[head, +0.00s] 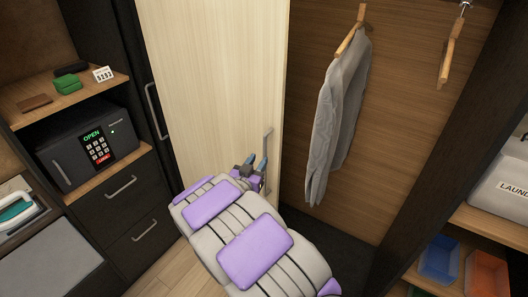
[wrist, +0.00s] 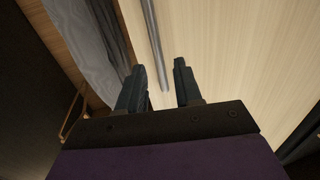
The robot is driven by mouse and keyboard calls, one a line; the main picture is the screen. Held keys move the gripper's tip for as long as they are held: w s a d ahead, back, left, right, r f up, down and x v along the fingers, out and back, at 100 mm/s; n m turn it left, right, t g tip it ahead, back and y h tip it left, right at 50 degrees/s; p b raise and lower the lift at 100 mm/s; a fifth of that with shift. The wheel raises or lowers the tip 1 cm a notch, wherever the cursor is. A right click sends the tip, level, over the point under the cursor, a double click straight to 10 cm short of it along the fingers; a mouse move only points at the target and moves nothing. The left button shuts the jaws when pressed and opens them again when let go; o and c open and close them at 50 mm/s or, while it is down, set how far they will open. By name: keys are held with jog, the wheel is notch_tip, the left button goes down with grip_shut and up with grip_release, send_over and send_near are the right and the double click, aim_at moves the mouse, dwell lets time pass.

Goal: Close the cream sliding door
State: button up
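The cream sliding door (head: 213,85) stands at the left of the wardrobe opening, with the right part of the wardrobe uncovered. Its grey vertical bar handle (head: 268,150) is near the door's right edge. My gripper (head: 252,165) is beside the lower part of the handle. In the wrist view, my gripper (wrist: 160,82) has its two dark fingers apart, with a gap between them. The handle (wrist: 155,45) shows beyond the fingertips, its lower end near the gap. The cream door (wrist: 235,60) fills the right of that view. I see no grip on the handle.
A grey garment (head: 338,115) hangs inside the open wardrobe, and an empty wooden hanger (head: 450,55) is to its right. A safe (head: 85,140) and dark drawers (head: 125,190) stand left. Shelves at right hold a laundry bag (head: 502,180), a blue bin (head: 438,258) and an orange bin (head: 486,272).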

aim_at(264, 152)
jog(key=x, duration=0.6)
jog(key=shift+w+d, duration=0.15)
jog(key=shift+w, duration=0.05)
grip_shut()
dwell(0.4)
